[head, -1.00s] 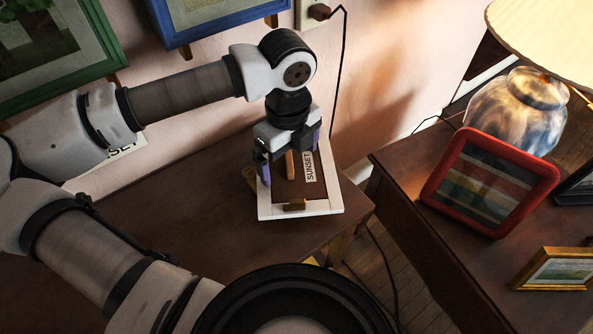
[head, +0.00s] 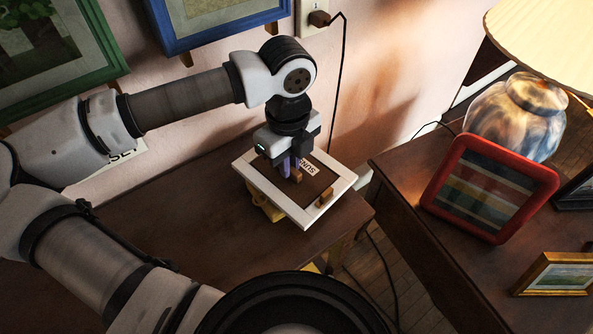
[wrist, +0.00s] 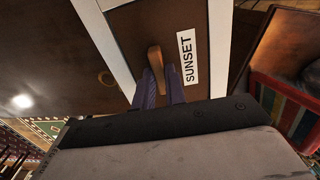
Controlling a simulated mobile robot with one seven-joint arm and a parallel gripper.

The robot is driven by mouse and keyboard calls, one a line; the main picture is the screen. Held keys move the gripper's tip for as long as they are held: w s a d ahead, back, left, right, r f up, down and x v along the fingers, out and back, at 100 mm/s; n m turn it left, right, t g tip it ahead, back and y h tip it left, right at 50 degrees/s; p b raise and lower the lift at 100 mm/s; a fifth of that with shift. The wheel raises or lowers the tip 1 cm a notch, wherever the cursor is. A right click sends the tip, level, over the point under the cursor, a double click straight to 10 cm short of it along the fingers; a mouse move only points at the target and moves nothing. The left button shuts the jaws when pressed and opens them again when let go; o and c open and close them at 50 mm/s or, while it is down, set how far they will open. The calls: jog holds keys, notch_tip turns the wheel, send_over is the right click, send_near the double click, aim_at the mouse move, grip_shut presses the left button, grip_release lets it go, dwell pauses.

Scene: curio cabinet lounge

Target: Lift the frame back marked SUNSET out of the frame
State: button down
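The white frame (head: 335,208) is face down by the wooden table's right end, turned askew. Its brown frame back (head: 318,183) carries a white SUNSET label, partly hidden by my gripper in the head view but readable in the wrist view (wrist: 187,57). The back sits within the frame's border. A wooden turn tab (head: 326,197) lies at one rim. My gripper (head: 290,172) points down with its purple fingers closed around the wooden grip piece (wrist: 155,60) on the back. I cannot tell whether the frame touches the table.
A yellow object (head: 268,208) shows partly under the frame's left side. The wooden table (head: 190,215) is bare to the left. A second table at right holds a red frame (head: 547,186), a lamp (head: 520,120) and a gold frame (head: 517,281). A cord hangs behind.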

jog(key=shift+r, duration=0.85)
dwell(0.6)
jog(key=shift+r+p, duration=0.65)
jog(key=shift+r, duration=0.95)
